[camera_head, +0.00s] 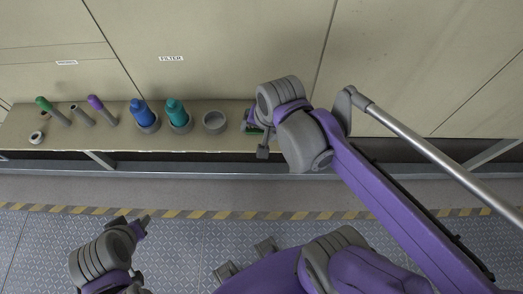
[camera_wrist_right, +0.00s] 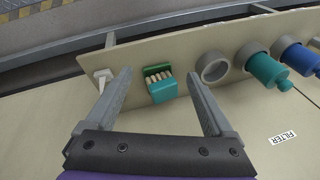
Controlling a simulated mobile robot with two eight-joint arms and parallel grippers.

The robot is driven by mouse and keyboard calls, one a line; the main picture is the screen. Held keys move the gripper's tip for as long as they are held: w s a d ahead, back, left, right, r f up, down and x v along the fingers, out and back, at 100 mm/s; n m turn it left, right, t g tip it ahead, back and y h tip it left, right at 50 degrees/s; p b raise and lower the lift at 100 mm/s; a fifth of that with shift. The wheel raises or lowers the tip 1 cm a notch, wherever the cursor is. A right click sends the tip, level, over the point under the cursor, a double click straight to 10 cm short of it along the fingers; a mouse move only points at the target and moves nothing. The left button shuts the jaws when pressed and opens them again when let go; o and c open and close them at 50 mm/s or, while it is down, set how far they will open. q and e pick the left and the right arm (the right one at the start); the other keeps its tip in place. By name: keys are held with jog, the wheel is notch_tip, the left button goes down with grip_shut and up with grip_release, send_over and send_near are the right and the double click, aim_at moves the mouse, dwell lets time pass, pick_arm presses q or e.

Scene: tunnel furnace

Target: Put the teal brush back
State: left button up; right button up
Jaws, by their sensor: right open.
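The teal brush (camera_wrist_right: 164,93) is a small teal block with a row of tan bristles, on the beige shelf in the right wrist view. A dark green piece (camera_wrist_right: 156,71) lies right against its bristle end. My right gripper (camera_wrist_right: 159,84) is open, with one finger on each side of the brush in this view and a visible gap to both. I cannot tell its height above the brush. In the head view my right gripper (camera_head: 260,137) covers most of that spot and only a bit of green shows. My left gripper (camera_head: 137,222) is low at the left, away from the shelf.
An empty grey ring holder (camera_head: 214,122) stands left of my right gripper. Further left are a teal bottle (camera_head: 178,113), a blue bottle (camera_head: 142,114) and purple-handled and green-handled tools. A small white object (camera_wrist_right: 103,77) is beside the left finger. A panel wall rises behind the shelf (camera_head: 190,145).

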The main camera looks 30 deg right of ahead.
jog(key=s+a+f+n+t, duration=0.1)
jog(key=s+f+n, duration=0.3)
jog(key=n, duration=0.5)
jog(key=shift+s+a+t, duration=0.4)
jog(key=shift+s+a, duration=0.05)
jog(key=shift+a, duration=0.1)
jog(key=shift+c, duration=0.3)
